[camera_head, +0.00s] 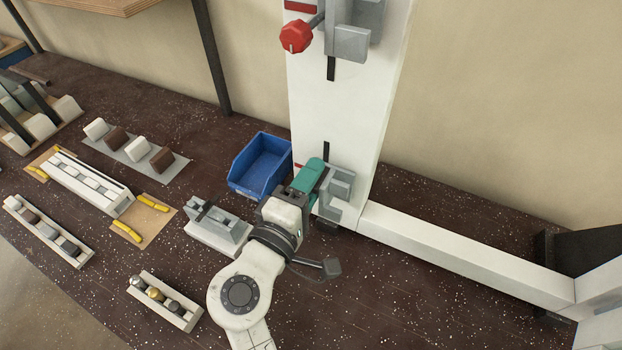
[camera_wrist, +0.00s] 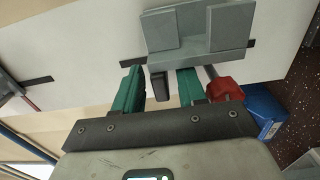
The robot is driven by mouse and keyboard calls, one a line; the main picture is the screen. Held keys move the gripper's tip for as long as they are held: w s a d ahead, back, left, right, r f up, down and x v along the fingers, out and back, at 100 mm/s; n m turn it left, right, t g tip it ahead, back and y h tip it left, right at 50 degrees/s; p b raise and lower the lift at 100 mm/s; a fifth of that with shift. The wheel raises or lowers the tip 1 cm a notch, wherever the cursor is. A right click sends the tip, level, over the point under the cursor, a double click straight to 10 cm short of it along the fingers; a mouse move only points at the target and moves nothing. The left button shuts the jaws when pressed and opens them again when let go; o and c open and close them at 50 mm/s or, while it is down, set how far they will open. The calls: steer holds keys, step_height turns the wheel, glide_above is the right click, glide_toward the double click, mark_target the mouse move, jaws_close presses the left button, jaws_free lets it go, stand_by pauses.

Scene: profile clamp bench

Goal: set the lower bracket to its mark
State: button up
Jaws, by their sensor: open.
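The lower bracket (camera_head: 341,192) is a grey stepped block on the white upright profile. It also shows in the wrist view (camera_wrist: 200,35), near the top. My gripper (camera_head: 311,176) is at its left side in the head view and covers part of it. In the wrist view my gripper's green fingers (camera_wrist: 160,86) are open, with a small black piece (camera_wrist: 160,90) showing between them. A red knob (camera_wrist: 225,89) is just right of the right finger. A small red mark (camera_head: 300,165) shows on the profile's left edge, partly hidden by my gripper.
The upper bracket (camera_head: 352,42) with its red knob (camera_head: 296,36) is higher on the profile. A blue bin (camera_head: 248,178) stands close left of my gripper, and a grey fixture (camera_head: 217,228) is at lower left. A white beam (camera_head: 460,248) runs right.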

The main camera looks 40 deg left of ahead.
steer(key=b+v, duration=0.2)
steer(key=v, duration=0.8)
steer(key=shift+s, duration=0.35)
steer(key=shift+s+d+f, duration=0.1)
steer(key=shift+d, duration=0.05)
